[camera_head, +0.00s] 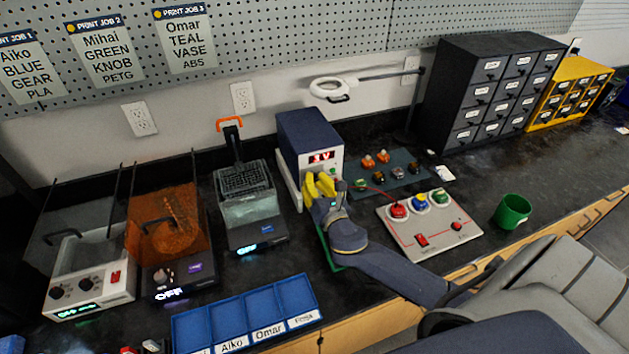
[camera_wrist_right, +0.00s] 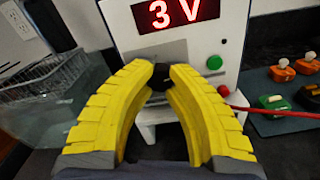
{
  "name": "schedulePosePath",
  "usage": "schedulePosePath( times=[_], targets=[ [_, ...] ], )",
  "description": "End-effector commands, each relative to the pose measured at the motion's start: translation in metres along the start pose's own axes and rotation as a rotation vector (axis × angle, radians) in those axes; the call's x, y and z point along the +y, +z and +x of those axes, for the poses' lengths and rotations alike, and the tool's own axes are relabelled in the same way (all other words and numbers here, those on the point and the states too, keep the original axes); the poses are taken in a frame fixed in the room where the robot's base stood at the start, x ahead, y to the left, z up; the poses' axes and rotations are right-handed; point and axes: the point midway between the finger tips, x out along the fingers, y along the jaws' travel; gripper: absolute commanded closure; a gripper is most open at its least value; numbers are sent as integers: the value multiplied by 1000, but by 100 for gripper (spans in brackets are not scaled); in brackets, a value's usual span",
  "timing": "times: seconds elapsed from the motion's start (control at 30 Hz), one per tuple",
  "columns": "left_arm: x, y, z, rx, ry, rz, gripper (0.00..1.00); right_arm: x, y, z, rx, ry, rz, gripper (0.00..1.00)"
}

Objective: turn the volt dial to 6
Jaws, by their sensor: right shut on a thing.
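The power supply (camera_head: 305,138) is a dark blue box with a white front, standing at the back of the bench. Its red display (camera_wrist_right: 175,12) reads 3 V in the right wrist view. The volt dial (camera_wrist_right: 161,76) is a dark knob on the white front, mostly hidden between the yellow fingertips. My right gripper (camera_head: 321,184) is at the front of the supply, and in the right wrist view its fingers (camera_wrist_right: 161,72) are shut on the dial. A green button (camera_wrist_right: 214,62) is to the right of the dial. My left gripper is not in view.
A red lead (camera_wrist_right: 262,112) runs right from the supply. A white board (camera_head: 430,226) with coloured knobs and a green cup (camera_head: 512,211) stand to the right. A blue tray (camera_head: 246,318) is in front, and several machines stand left, including a clear tank (camera_head: 248,205).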

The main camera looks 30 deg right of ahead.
Motion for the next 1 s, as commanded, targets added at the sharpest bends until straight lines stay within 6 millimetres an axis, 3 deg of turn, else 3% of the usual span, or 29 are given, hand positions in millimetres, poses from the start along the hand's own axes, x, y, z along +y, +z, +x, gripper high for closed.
schedulePosePath(
  times=[0.5,1.0],
  targets=[
    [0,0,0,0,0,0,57,1,-5,-2,9,-3,466,100],
    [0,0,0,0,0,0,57,2,-6,-2,11,-3,698,100]
  ],
)
